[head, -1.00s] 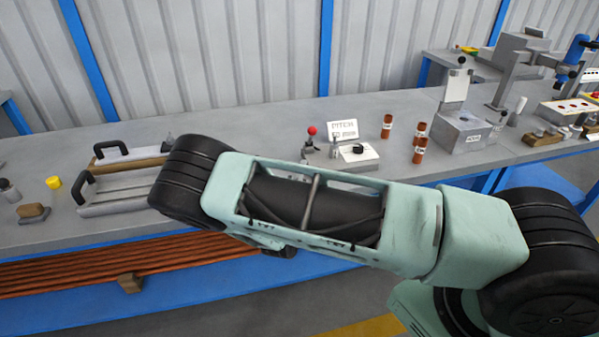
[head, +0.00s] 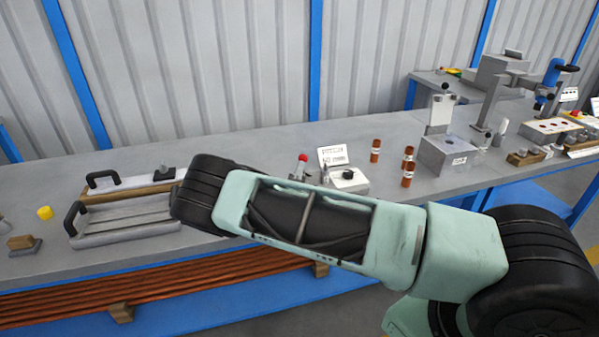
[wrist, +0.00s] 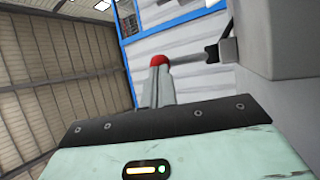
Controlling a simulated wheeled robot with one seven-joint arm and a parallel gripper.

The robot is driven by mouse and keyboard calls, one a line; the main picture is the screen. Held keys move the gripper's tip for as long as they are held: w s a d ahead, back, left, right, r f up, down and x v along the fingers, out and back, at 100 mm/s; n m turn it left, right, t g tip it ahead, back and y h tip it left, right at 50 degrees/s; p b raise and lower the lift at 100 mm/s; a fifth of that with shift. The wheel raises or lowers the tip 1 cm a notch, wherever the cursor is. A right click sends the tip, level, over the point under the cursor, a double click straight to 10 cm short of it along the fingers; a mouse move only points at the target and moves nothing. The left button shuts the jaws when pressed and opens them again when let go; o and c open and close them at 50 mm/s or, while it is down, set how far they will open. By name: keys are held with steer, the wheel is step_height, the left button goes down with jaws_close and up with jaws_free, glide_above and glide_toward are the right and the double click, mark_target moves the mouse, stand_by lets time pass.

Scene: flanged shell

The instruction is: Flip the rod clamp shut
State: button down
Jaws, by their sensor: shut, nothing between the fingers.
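What looks like the rod clamp is a grey block (head: 448,157) on the bench with a plate (head: 440,113) standing upright from it, topped by a black knob. The plate stands raised, not folded down. In the head view my arm crosses the front and hides my gripper. In the wrist view my gripper (wrist: 158,68) shows as narrow grey fingers, closed together and empty. A red rounded shape shows at their tips; I cannot tell whether it belongs to them. The clamp cannot be identified surely in the wrist view.
Reddish-brown cylinders (head: 375,150) stand left of the block. A red-knobbed lever (head: 302,158) and a small box with a black knob (head: 348,178) are further left. A handled tray (head: 125,218) lies at left. In the wrist view a grey body (wrist: 275,40) is close at right.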

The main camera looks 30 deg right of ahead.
steer(key=shift+r, duration=0.15)
steer(key=r+n+y+p, duration=0.1)
steer(key=w+r+g+y+p, duration=0.1)
steer(key=shift+w+d+n+g+p, duration=0.25)
steer(key=shift+n+g+p, duration=0.05)
steer(key=shift+n+p, duration=0.1)
steer(key=w+d+r+n+g+y+p, duration=0.1)
steer(key=w+n+g+y+p, duration=0.1)
steer(key=w, duration=0.4)
steer(key=shift+d+n+g+y+p, duration=0.35)
steer(key=shift+g+y+p, duration=0.4)
steer(key=shift+g, duration=0.45)
steer(key=shift+w+r, duration=0.2)
steer(key=shift+r, duration=0.05)
